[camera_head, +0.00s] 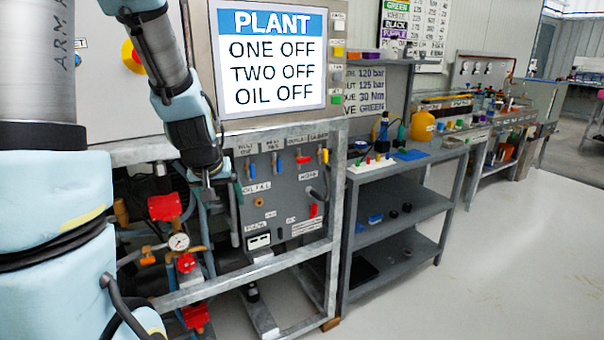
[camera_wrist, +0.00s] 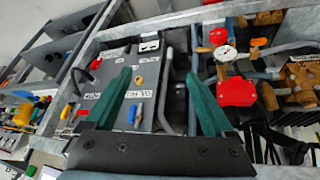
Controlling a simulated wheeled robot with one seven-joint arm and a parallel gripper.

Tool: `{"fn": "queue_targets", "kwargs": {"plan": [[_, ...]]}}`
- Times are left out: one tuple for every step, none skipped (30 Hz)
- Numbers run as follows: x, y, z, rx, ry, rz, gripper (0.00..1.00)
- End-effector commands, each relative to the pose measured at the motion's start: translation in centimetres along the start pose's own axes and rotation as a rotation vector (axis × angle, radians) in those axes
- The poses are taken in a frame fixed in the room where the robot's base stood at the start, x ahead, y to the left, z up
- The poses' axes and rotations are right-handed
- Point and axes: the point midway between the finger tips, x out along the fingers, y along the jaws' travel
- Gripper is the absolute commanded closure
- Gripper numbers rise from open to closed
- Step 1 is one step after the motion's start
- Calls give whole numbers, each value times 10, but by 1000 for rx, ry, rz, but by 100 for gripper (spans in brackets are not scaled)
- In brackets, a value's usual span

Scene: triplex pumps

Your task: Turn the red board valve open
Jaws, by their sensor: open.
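The valve board (camera_head: 285,228) is a grey panel with a row of lever valves along its top. The red board valve (camera_head: 302,160) is third from the left in that row; its handle looks turned sideways, while the blue valve (camera_head: 277,163) beside it looks upright. My gripper (camera_head: 208,192) is in front of the board's left edge, left of the red valve and apart from it. In the wrist view the gripper (camera_wrist: 158,72) has its two green fingers spread, with nothing held between them. The board (camera_wrist: 112,98) lies at its left there.
A yellow valve (camera_head: 325,156) sits right of the red one, and a lower red lever (camera_head: 313,210) is below. Red pump parts (camera_head: 165,206) and a gauge (camera_head: 179,242) are left of the board.

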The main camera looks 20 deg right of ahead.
Motion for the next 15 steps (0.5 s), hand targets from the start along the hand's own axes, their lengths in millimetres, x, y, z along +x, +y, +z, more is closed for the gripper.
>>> {"fn": "queue_targets", "kwargs": {"plan": [[23, 30, -30, 19, 93, 26, 10], [33, 45, -48, 24, 153, 36, 10], [44, 66, -71, 27, 232, 46, 10], [52, 82, -86, 27, 290, 51, 10], [59, 96, -101, 26, 348, 52, 10], [68, 116, -118, 22, 422, 52, 10], [73, 131, -129, 17, 476, 48, 10], [79, 144, -139, 10, 529, 41, 10], [85, 162, -149, 0, 594, 28, 10], [89, 174, -155, -8, 641, 16, 10], [93, 186, -160, -17, 686, 2, 10], [97, 200, -164, -31, 742, -23, 10], [100, 210, -165, -42, 781, -44, 10], [103, 219, -164, -52, 818, -67, 10], [106, 230, -163, -66, 865, -102, 10]]}}
